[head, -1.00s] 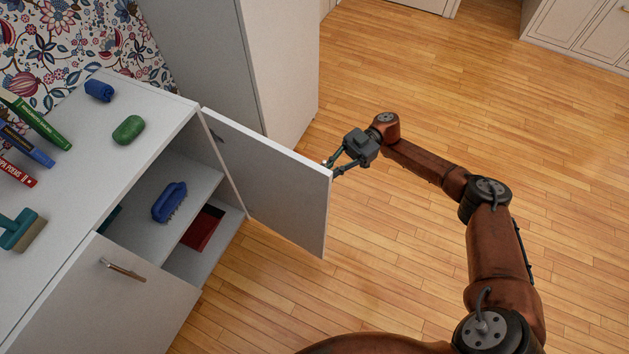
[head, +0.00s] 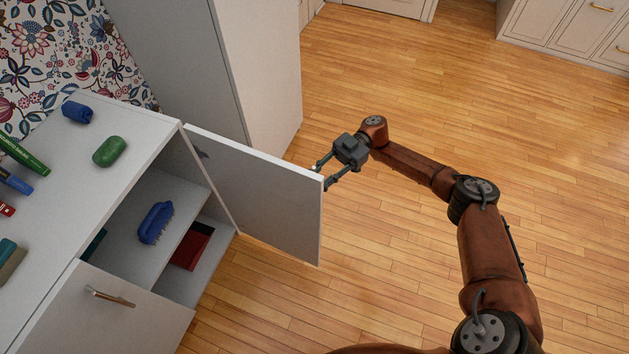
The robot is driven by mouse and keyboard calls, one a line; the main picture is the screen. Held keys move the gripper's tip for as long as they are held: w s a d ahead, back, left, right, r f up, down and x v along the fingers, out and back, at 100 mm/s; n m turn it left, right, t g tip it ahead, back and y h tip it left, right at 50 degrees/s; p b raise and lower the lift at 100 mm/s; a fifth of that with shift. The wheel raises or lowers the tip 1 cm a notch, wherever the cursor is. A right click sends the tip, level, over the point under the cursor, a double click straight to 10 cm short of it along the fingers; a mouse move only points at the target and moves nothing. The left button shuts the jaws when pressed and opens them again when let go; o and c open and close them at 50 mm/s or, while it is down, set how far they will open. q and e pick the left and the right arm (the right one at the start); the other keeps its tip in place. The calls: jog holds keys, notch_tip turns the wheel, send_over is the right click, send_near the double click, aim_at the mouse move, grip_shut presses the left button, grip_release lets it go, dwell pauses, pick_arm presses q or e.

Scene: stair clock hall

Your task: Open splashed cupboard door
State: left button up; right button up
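The open cupboard door (head: 265,195) is a white panel, hinged at the cupboard's far end and standing well out from its front. Its inner face is toward me; its outer face and any splashes there are hidden. My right gripper (head: 321,177) is at the door's top free corner. Its two fingers are spread, one behind the panel and one near its free edge; whether they touch it is unclear. My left gripper is out of view.
The white cupboard (head: 125,130) holds a blue brush (head: 155,223) on a shelf and a red item (head: 193,246) below. A green object (head: 110,151) and a blue one (head: 77,112) lie on top. A tall cabinet (head: 262,75) stands behind the door. The floor at right is clear.

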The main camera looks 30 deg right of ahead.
jog(key=shift+w+a, duration=0.1)
jog(key=shift+a, duration=0.05)
jog(key=v, duration=0.7)
jog(key=shift+d, duration=0.25)
dwell(0.3)
